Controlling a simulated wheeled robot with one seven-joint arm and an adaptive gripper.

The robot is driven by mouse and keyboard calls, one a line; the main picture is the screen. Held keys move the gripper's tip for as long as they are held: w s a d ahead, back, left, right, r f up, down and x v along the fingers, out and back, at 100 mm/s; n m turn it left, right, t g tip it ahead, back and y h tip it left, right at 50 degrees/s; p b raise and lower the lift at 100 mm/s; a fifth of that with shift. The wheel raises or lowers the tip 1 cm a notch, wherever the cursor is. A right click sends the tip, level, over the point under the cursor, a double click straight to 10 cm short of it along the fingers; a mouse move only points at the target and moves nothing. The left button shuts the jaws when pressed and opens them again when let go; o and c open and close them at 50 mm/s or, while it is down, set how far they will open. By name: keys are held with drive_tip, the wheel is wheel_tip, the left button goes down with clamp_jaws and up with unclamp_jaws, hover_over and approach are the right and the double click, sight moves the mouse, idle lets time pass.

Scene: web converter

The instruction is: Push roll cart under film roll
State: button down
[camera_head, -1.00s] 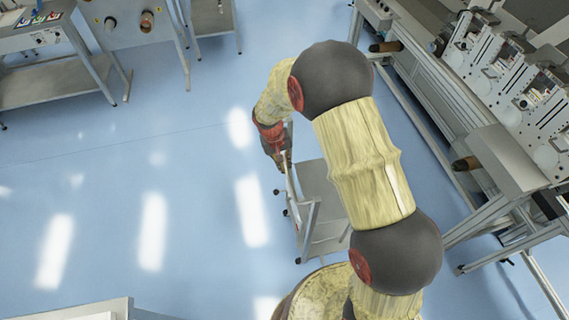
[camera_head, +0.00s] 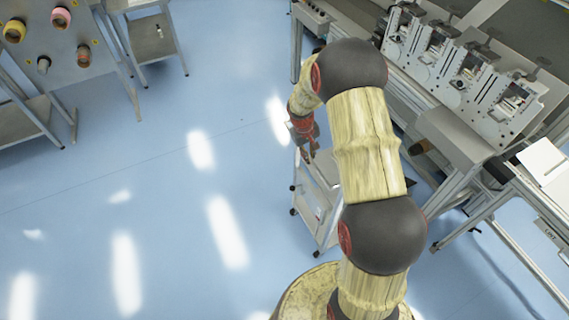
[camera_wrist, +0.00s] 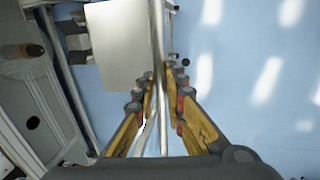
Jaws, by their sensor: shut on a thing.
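The roll cart (camera_head: 318,196) is a grey metal cart on casters, partly hidden behind my arm in the head view. Its flat light top (camera_wrist: 116,47) shows in the wrist view. My gripper (camera_head: 308,150) is at the cart's upper edge. In the wrist view my gripper (camera_wrist: 160,82) is shut on the cart's thin handle bar (camera_wrist: 158,40), which runs between the fingers. A film roll with a dark end (camera_wrist: 32,51) sticks out from the machine at the left of the wrist view. In the head view my arm covers much of the machine's near side.
The converter machine (camera_head: 450,125) runs along the right, with frame legs near the cart. A panel with rolls (camera_head: 75,40) and a small table (camera_head: 150,35) stand at upper left. Blue floor (camera_head: 170,220) left of the cart is clear.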

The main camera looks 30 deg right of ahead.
drive_tip(key=d, duration=2.2)
drive_tip(key=shift+d, duration=0.4)
drive_tip(key=shift+w+d+r, duration=0.1)
drive_tip(key=c, duration=2)
unclamp_jaws()
drive_tip(key=shift+d, duration=0.1)
drive_tip(key=shift+o, duration=0.8)
wheel_tip(320, 180, up, 12)
drive_tip(key=a, duration=0.2)
drive_tip(key=shift+a+f, duration=0.2)
